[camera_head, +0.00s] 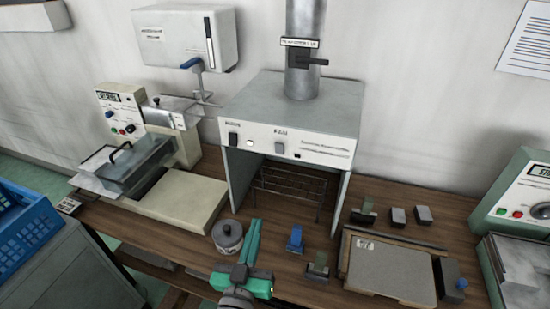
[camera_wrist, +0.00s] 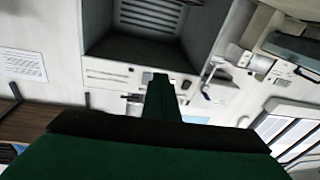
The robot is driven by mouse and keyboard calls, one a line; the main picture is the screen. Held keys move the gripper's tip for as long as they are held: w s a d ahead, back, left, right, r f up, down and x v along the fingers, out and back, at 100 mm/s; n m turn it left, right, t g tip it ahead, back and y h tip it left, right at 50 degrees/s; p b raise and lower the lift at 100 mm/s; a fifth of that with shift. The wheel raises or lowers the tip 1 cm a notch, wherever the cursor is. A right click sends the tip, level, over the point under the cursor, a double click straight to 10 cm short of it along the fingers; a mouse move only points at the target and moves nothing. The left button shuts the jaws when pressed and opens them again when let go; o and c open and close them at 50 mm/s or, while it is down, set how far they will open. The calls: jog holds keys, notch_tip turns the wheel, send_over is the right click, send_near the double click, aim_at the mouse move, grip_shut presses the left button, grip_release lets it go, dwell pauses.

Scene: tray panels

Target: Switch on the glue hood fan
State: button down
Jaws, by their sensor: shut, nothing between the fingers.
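The glue hood (camera_head: 300,100) is a grey box on the bench with a duct on top and an open front. Its pale front panel (camera_head: 320,148) carries a dark switch (camera_head: 233,139) at left, a small white button or lamp (camera_head: 250,143) and another dark switch (camera_head: 279,148). The panel lettering is too small to read. My green gripper (camera_head: 254,224) is shut and empty, below and in front of the hood, apart from the panel. In the wrist view my gripper (camera_wrist: 160,78) points at the panel (camera_wrist: 110,76), seen upside down; its finger hides part of it.
A lidded pot (camera_head: 228,237) stands just left of my gripper. Blue and green clamps (camera_head: 295,240) and a grey board (camera_head: 390,268) are to the right. A bench machine (camera_head: 130,125) stands left of the hood. A damper handle (camera_head: 312,62) is on the duct.

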aim_at(278, 146)
notch_tip(278, 146, up, 8)
jog(key=w+m+h, duration=0.2)
jog(key=h, duration=0.1)
jog(key=shift+w+d+m, duration=0.15)
jog(key=shift+d+m, duration=0.15)
jog(key=shift+r, duration=0.1)
jog(key=x, duration=1.4)
jog(key=shift+a+r, duration=0.1)
jog(key=shift+r, duration=0.1)
jog(key=shift+w+d, duration=0.1)
jog(key=shift+d, duration=0.1)
jog(key=shift+a, duration=0.3)
jog(key=s+a+r, duration=0.1)
jog(key=s+a, duration=0.1)
jog(key=s, duration=0.4)
jog(key=s+a+r, duration=0.2)
jog(key=s, duration=0.5)
jog(key=shift+a, duration=0.15)
